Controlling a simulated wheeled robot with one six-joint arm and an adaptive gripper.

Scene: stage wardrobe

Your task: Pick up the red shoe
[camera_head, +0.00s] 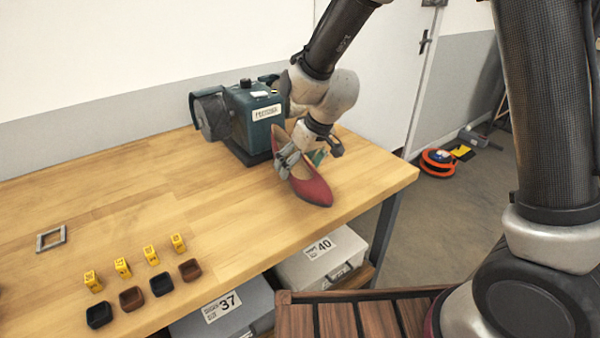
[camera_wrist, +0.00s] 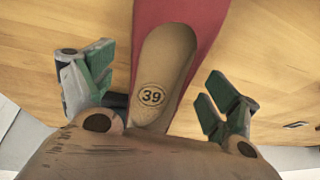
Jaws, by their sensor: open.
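The red shoe (camera_head: 312,190) is a pointed flat with a tan insole, lying on the right part of the wooden table. In the wrist view its insole (camera_wrist: 165,65) shows the number 39 in a circle, with red sides (camera_wrist: 209,40). My gripper (camera_head: 302,157) is over the shoe's open part. In the wrist view my gripper (camera_wrist: 158,92) has its green-padded fingers apart, one on each side of the shoe, with gaps between pads and shoe.
A teal machine (camera_head: 243,115) with a grey wheel stands close behind the shoe. Yellow number blocks (camera_head: 122,267) and small dark trays (camera_head: 132,299) line the front left of the wooden table (camera_head: 130,210). Boxes marked 37 (camera_head: 222,308) and 40 (camera_head: 320,246) sit below.

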